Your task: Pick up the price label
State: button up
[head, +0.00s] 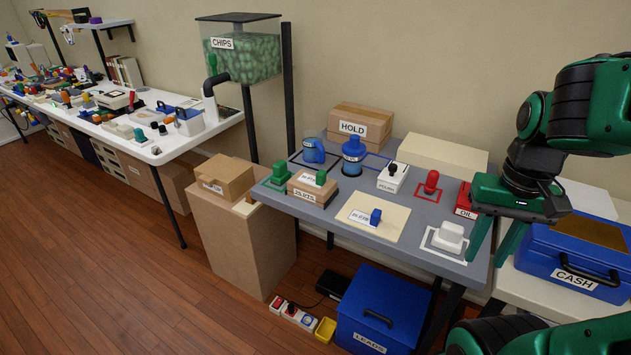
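A small white label with dark print (358,216) lies on a cream board on the grey table; it looks like the price label, but its print is too small to read surely. A blue knob (376,216) stands at its right end. My gripper (486,262) hangs at the table's right edge, to the right of the label and well apart from it. Its two green fingers point down and are spread, with nothing seen between them.
The grey table (330,218) also holds a white block (449,236), a red knob (431,184), blue-topped jars (353,157) and a HOLD box (361,125). A blue CASH box (575,262) is right of my gripper. A blue LEADS bin (380,310) stands on the floor.

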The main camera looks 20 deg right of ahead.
aim_at(318, 179)
jog(key=z, duration=1.55)
jog(key=k, duration=0.85)
jog(key=u, duration=1.25)
jog(key=i, duration=1)
